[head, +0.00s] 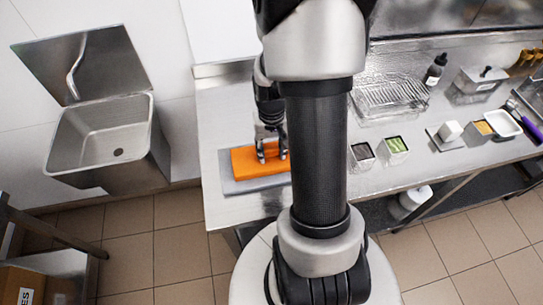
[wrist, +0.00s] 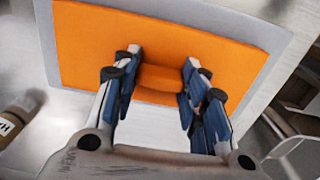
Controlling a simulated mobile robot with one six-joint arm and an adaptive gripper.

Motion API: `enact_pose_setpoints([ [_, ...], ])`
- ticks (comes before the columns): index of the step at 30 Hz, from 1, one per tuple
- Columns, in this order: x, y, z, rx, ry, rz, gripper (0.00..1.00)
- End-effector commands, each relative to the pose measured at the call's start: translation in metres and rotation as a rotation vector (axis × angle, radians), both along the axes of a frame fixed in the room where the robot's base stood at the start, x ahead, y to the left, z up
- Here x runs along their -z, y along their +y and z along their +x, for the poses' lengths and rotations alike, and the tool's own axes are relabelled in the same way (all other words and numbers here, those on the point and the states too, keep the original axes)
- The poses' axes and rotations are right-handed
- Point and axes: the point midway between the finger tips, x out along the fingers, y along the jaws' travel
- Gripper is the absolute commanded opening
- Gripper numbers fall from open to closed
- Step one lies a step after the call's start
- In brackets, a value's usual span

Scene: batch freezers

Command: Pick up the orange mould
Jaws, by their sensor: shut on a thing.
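The orange mould (head: 243,162) is a flat orange slab lying on a grey mat (head: 230,186) at the left end of the steel counter. My gripper (head: 271,152) is over the mould, pointing down. In the wrist view, the mould (wrist: 215,50) fills the upper middle, with the grey mat (wrist: 290,50) around its edges. My gripper (wrist: 160,85) has its blue-padded fingers on both sides of a raised orange block on the mould and is shut on it. My arm hides the mould's right end in the head view. I cannot tell whether the mould is clear of the mat.
Two small tubs, one dark (head: 362,152) and one green (head: 396,146), stand right of my arm. A wire rack (head: 390,95) and a dark bottle (head: 435,69) are behind them. A steel sink (head: 100,135) is on the left wall. Bare counter lies behind the mould.

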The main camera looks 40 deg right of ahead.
Motion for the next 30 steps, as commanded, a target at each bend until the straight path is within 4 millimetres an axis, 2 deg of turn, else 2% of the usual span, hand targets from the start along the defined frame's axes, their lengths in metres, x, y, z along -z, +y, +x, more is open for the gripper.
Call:
enact_pose_setpoints([
  [8,-0.003,0.000,0.000,0.000,-0.001,-0.001,0.15],
  [14,-0.026,-0.001,0.002,0.000,-0.007,-0.004,0.15],
  [17,-0.047,-0.001,0.002,0.000,-0.007,-0.004,0.15],
  [24,-0.117,-0.001,0.002,0.000,-0.008,-0.005,0.15],
  [30,-0.166,-0.001,0.001,0.000,-0.005,-0.003,0.15],
])
